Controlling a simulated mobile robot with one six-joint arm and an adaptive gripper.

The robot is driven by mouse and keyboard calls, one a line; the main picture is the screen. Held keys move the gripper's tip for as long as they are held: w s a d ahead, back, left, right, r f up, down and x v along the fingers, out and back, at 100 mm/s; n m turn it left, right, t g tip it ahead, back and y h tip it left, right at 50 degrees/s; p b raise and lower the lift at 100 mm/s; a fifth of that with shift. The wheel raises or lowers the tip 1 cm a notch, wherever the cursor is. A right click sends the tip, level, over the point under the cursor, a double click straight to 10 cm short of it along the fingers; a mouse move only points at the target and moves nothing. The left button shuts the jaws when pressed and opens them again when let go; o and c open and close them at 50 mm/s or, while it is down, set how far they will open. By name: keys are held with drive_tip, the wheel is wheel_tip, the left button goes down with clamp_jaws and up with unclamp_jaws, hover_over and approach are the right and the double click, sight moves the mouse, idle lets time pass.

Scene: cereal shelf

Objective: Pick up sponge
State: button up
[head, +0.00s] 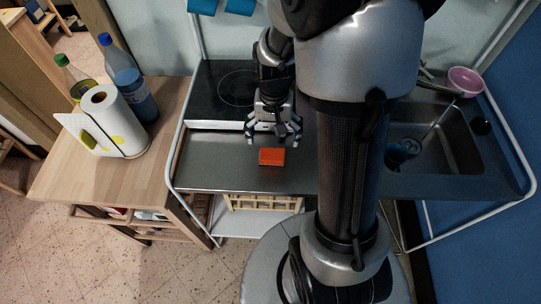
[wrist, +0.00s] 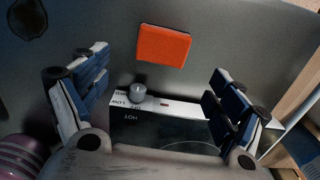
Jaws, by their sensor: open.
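The orange-red sponge (head: 272,157) lies flat on the steel counter in the head view, near the counter's front edge. In the wrist view the sponge (wrist: 163,46) shows at the top middle, beyond the fingertips. My gripper (head: 274,140) is above the counter, just behind the sponge in the head view. In the wrist view my gripper (wrist: 158,95) has its fingers spread wide with nothing between them. The sponge is apart from the fingers in the wrist view and nothing hides it.
The steel counter (head: 215,165) is clear around the sponge. A cooktop (head: 225,90) lies behind it, with a knob (wrist: 138,92). The sink (head: 450,150) is at right, with a pink bowl (head: 465,80). A paper towel roll (head: 112,120) and bottles (head: 135,95) stand on the wooden table (head: 70,175) at left.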

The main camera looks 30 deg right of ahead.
sight(272, 154)
wheel_tip(272, 154, down, 3)
drive_tip(key=shift+f+b, duration=0.1)
drive_tip(key=shift+b, duration=0.2)
drive_tip(key=f, duration=0.1)
drive_tip(key=f+b, duration=0.1)
drive_tip(key=f, duration=0.1)
drive_tip(key=f+b, duration=0.1)
drive_tip(key=shift+s+a+f, duration=0.25)
drive_tip(key=shift+s+a, duration=0.05)
drive_tip(key=shift+a, duration=0.05)
drive_tip(key=shift+w+f, duration=0.1)
drive_tip(key=shift+f, duration=0.25)
drive_tip(key=shift+c, duration=0.3)
drive_tip(key=c, duration=0.9)
drive_tip(key=shift+o, duration=0.2)
drive_tip(key=shift+r, duration=0.15)
wheel_tip(272, 154, up, 20)
drive_tip(key=p, duration=0.6)
